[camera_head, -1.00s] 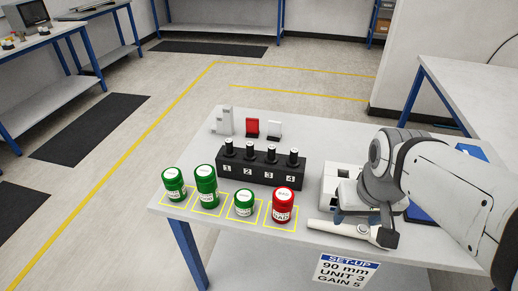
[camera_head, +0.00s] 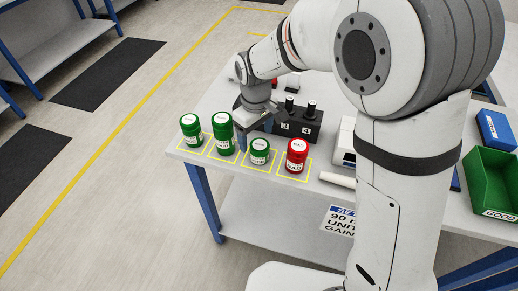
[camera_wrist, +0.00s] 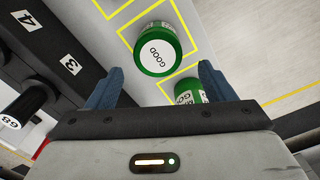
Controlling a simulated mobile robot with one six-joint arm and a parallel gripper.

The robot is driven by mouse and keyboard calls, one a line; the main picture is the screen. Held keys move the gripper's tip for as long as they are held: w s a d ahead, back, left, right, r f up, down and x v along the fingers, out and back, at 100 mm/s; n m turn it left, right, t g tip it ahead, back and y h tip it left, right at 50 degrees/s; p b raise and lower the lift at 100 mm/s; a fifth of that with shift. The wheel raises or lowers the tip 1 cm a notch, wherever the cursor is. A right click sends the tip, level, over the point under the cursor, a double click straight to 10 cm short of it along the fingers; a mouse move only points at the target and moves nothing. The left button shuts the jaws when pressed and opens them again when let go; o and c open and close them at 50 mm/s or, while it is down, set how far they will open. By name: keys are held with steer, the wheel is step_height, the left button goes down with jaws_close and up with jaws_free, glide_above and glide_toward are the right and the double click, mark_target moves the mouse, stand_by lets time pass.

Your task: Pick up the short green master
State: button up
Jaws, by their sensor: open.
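The short green master (camera_head: 259,152) stands upright in a yellow square on the table, third from the left and lowest of the three green canisters. In the wrist view the large green canister with a white GOOD lid appears to be this short green master (camera_wrist: 157,47). The wrist view also shows my gripper (camera_wrist: 160,86).
Another green canister (camera_head: 191,131) stands at the left end and a red one (camera_head: 296,155) close at right. The black numbered block (camera_head: 307,127) with upright plugs stands just behind. A green bin (camera_head: 492,178) is at far right.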

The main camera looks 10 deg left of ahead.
mark_target(260, 145)
steer(key=f, duration=0.3)
steer(key=d+f, duration=0.1)
steer(key=shift+s+d+f+p, duration=0.1)
steer(key=shift+s+f+p, duration=0.2)
steer(key=shift+p, duration=0.1)
steer(key=shift+f, duration=0.55)
steer(key=c, duration=1.2)
steer(key=shift+r, duration=0.1)
steer(key=shift+c, duration=0.2)
